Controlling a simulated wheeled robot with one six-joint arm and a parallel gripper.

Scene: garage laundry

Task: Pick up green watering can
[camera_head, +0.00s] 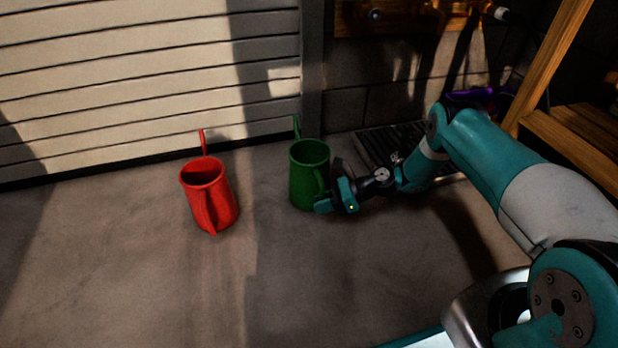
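The green watering can (307,175) stands upright on the concrete floor near the centre, with its thin spout rising at the back and its handle on the right side. My gripper (326,203) is low at the can's right side, by the lower part of the handle. It overlaps the can's lower right edge in the picture. I cannot tell whether the fingers touch or enclose the handle, or how far apart they are. A red watering can (207,193) stands on the floor to the left, clear of my gripper.
A slatted shutter door (120,75) closes off the back left. A dark floor grate (385,145) lies behind my arm. A wooden shelf frame (555,60) stands at the right, with a purple object (480,95) beside it. The front floor is clear.

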